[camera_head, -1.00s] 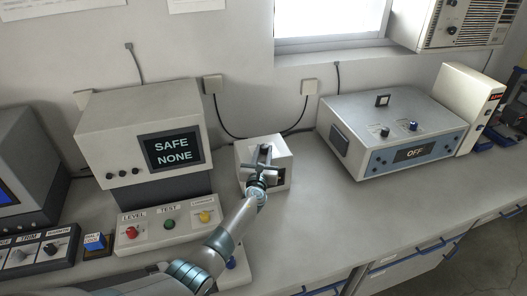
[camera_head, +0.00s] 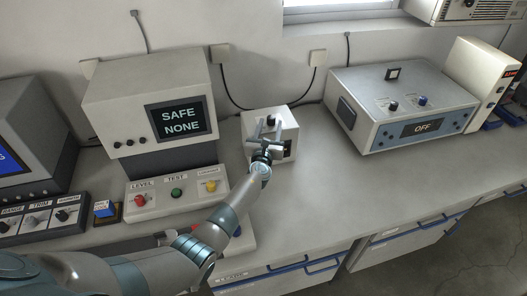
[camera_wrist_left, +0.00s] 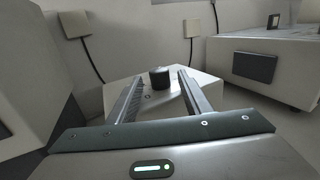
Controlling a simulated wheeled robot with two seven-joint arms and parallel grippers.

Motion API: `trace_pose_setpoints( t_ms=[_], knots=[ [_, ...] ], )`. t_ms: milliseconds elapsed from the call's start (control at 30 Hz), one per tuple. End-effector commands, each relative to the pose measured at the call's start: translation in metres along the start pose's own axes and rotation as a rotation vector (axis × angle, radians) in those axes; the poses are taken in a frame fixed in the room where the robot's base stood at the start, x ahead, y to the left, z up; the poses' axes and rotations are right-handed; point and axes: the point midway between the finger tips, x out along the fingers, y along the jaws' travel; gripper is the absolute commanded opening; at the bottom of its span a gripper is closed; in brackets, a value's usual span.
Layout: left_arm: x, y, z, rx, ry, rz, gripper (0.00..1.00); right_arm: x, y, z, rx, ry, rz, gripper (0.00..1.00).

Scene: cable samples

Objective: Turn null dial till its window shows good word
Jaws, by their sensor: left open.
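A small white box (camera_head: 286,120) stands on the bench against the wall. A short dark round knob (camera_wrist_left: 160,77) sits on its top; I cannot read a label naming it the null dial. A dark window (camera_head: 288,148) is on the box's front, partly behind my gripper, and no word in it is legible. My left gripper (camera_head: 267,129) is open over the box. In the left wrist view its two fingers stand either side of the knob, with visible gaps.
Left of the box, a monitor (camera_head: 150,85) reads SAFE NONE above a panel (camera_head: 155,215) with red, green and yellow buttons. At right, a grey instrument (camera_head: 440,88) shows OFF. Bench between is clear. Cables hang behind the box.

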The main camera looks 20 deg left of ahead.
Motion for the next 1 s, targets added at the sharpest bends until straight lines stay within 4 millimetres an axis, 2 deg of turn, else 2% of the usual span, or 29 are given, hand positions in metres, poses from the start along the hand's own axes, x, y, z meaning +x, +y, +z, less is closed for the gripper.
trace_pose_setpoints(
  t_ms=[267,700,833,1000],
  knots=[
    [-0.043,0.0,0.001,-0.002,0.001,0.0,0.45,-0.012,0.0,-0.001,0.0,0.0,0.0,0.31],
    [-0.12,0.0,0.0,0.0,0.001,0.0,0.45,-0.019,0.001,-0.002,0.0,0.0,0.0,0.31],
    [-0.138,0.0,-0.001,0.001,0.001,0.0,0.45,-0.019,0.001,-0.002,0.0,0.0,0.001,0.31],
    [-0.152,0.0,0.0,0.0,0.001,0.001,0.45,-0.019,0.001,-0.002,0.0,0.0,0.001,0.31]
  ],
)
